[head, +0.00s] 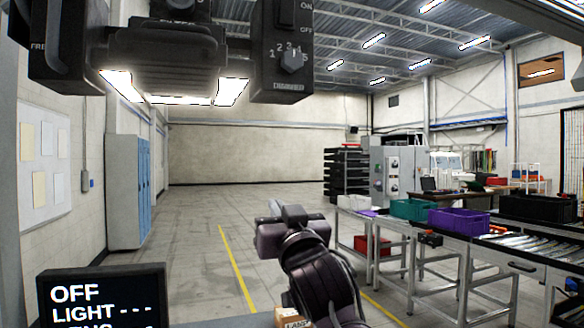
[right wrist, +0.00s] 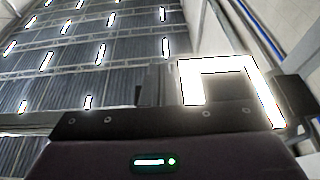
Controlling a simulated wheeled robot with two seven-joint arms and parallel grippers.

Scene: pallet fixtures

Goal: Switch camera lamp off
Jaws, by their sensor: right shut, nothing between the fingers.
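A dark camera lamp fixture (head: 165,50) hangs at the top of the head view, partly cut off by the upper edge. Its box on the right (head: 262,50) carries a rocker at the top with ON and OFF marks, and a numbered dimmer knob (head: 293,60) below. The rocker's position is not clear. A dark screen (head: 100,290) at lower left reads OFF and LIGHT with dashes; its lower part is cut off. My right gripper (head: 275,208) is shut and empty, well below the box and apart from it. My left gripper is not in view.
Bright white panels (head: 230,92) show behind the fixture; a bright U-shaped panel (right wrist: 230,67) shows in the right wrist view. A conveyor with purple (head: 458,222) and green (head: 412,209) bins stands at right. Blue lockers (head: 144,180) stand at left.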

